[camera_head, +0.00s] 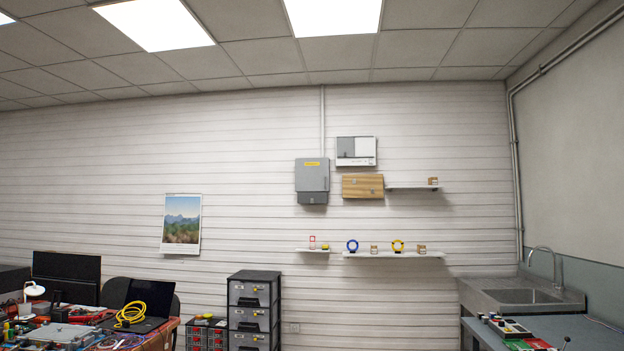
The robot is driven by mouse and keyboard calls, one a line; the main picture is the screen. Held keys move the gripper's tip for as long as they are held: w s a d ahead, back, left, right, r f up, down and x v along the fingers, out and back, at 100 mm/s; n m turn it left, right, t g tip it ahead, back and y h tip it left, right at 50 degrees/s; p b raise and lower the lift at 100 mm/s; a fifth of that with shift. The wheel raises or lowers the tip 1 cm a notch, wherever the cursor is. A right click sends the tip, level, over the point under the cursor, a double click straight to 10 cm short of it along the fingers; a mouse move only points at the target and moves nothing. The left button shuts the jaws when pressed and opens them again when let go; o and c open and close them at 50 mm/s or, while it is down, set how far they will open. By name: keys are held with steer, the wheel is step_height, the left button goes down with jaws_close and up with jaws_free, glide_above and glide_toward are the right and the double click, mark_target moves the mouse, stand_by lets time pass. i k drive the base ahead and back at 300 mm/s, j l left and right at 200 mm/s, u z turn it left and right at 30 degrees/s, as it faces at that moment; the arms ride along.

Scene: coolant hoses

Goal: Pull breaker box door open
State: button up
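A grey box (312,182) with a yellow label hangs on the far wall, with a conduit running up from it to the ceiling. It looks like the breaker box, and its front appears closed. A white and grey box (356,158) is mounted to its upper right; I cannot tell whether that one is a breaker box too. My gripper is not in view.
A wooden box (362,187) and small shelves (392,254) are on the wall nearby. Below stands a drawer cabinet (254,310). A cluttered bench (160,340) with a laptop is at lower left. A sink (525,295) and a worktop (580,330) are at right.

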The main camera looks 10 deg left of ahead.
mark_target(311, 174)
steer(key=i+j+u, duration=0.15)
steer(key=i, duration=0.25)
steer(key=i+u, duration=0.2)
steer(key=i, duration=0.2)
steer(key=i+j+u, duration=0.2)
steer(key=i, duration=2.05)
steer(key=i+l, duration=0.1)
steer(key=i, duration=2.1)
